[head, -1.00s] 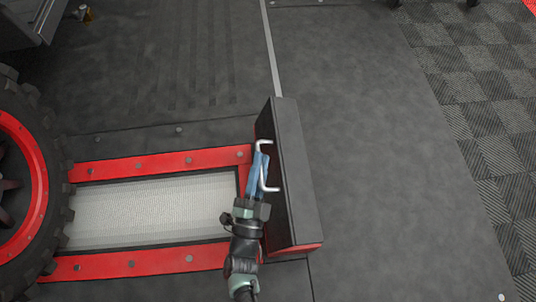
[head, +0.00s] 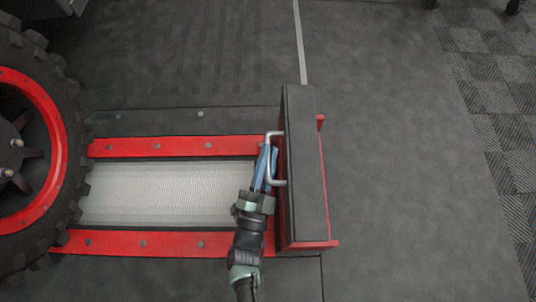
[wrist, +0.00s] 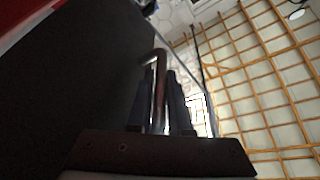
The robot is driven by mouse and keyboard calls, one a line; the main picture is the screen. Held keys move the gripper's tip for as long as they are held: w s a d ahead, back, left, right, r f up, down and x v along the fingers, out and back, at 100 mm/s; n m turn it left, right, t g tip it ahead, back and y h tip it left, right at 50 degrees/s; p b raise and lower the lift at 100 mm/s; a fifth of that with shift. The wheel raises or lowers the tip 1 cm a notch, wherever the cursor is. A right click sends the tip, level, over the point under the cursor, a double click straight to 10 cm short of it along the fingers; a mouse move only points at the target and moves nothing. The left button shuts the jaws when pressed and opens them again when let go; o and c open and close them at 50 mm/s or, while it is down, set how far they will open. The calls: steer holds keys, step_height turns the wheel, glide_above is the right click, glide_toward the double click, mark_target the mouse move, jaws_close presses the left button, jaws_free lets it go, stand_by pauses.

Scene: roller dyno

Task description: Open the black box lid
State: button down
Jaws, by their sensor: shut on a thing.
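The black box (head: 303,150) stands at the right end of the red-framed roller bed in the head view. Its lid shows as a long black panel with a pale metal bar handle (head: 279,183) on its left side. Red parts of the box show along the right edge and at the near end. My gripper (head: 266,165), with blue fingers, is shut on the handle from the near left. In the wrist view the handle (wrist: 159,85) runs between the two fingers, and the dark lid face (wrist: 75,85) fills the left. Inside the box is hidden.
A large black tyre with a red rim (head: 50,190) stands at the left. The pale roller bed (head: 165,190) lies between red rails (head: 180,147). The dark floor (head: 400,150) right of the box is clear.

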steer(key=c, duration=0.8)
jaws_free()
steer(key=shift+c, duration=0.2)
steer(key=p+v, duration=0.2)
steer(key=v, duration=1.1)
